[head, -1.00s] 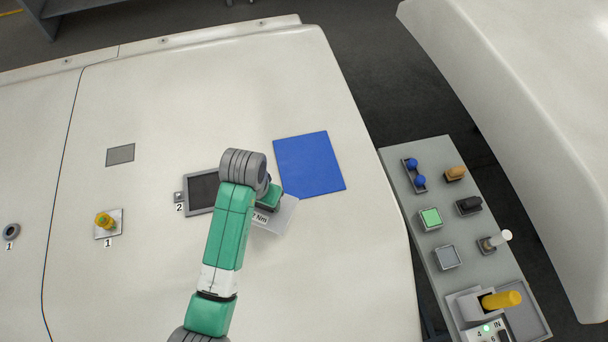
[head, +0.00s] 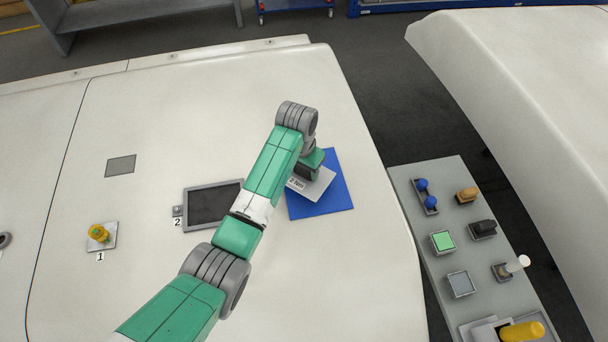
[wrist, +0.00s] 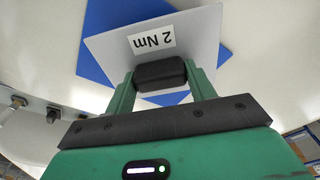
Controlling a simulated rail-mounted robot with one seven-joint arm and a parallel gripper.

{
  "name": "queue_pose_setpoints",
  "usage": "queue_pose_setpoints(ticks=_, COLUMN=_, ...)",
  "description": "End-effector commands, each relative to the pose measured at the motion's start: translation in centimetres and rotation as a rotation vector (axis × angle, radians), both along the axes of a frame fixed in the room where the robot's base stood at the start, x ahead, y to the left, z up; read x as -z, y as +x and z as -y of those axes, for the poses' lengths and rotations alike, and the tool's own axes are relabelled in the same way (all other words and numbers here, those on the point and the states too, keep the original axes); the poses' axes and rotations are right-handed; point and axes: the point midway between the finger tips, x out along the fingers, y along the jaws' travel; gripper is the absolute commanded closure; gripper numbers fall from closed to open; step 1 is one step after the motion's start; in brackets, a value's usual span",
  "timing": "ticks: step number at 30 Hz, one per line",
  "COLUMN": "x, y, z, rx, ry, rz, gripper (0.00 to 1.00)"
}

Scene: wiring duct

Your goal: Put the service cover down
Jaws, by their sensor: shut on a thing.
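The service cover (head: 318,184) is a light grey plate with a "2 Nm" label. It is over the blue mat (head: 338,200), turned at an angle to it; I cannot tell whether it touches the mat. My gripper (wrist: 160,80) is shut on the black handle of the cover (wrist: 205,45) in the wrist view. In the head view my gripper (head: 308,172) partly hides the cover. The blue mat also shows behind the cover in the wrist view (wrist: 97,72). The dark rectangular opening (head: 212,204) marked 2 is uncovered, left of the mat.
A grey side panel (head: 448,262) at right holds several items: blue knobs (head: 424,192), a green button (head: 442,242) and a yellow handle (head: 522,332). A yellow knob (head: 99,233) stands on the left of the pale surface.

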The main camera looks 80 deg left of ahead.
Motion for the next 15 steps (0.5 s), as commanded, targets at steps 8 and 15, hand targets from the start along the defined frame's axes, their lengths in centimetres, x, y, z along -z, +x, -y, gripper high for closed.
queue_pose_setpoints(ticks=8, x=1.2, y=0.1, z=-0.2, rx=0.0, ry=-0.002, rz=-0.001, gripper=0.64)
queue_pose_setpoints(ticks=15, x=3.6, y=0.1, z=-0.3, rx=-0.001, ry=0.0, rz=0.0, gripper=0.64)
